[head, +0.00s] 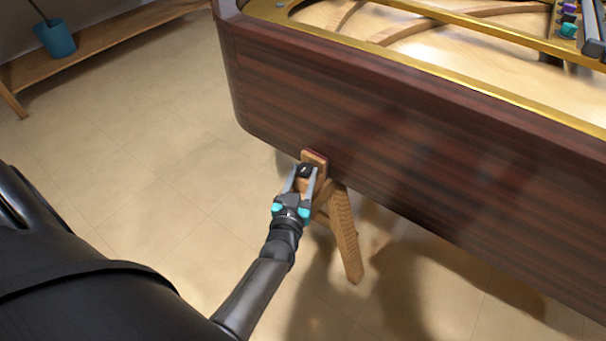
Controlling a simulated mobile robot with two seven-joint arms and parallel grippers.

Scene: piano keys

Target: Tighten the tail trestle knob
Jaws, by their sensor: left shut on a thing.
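The tail trestle (345,235) is a wooden stand under the near lower edge of the piano's dark wood case. My right gripper is not in view.
The striped dark wood piano case (430,140) with its gold frame (480,78) fills the upper right. A low wooden bench (110,40) with a blue pot (55,38) stands at the upper left. The tiled floor (150,150) between is clear.

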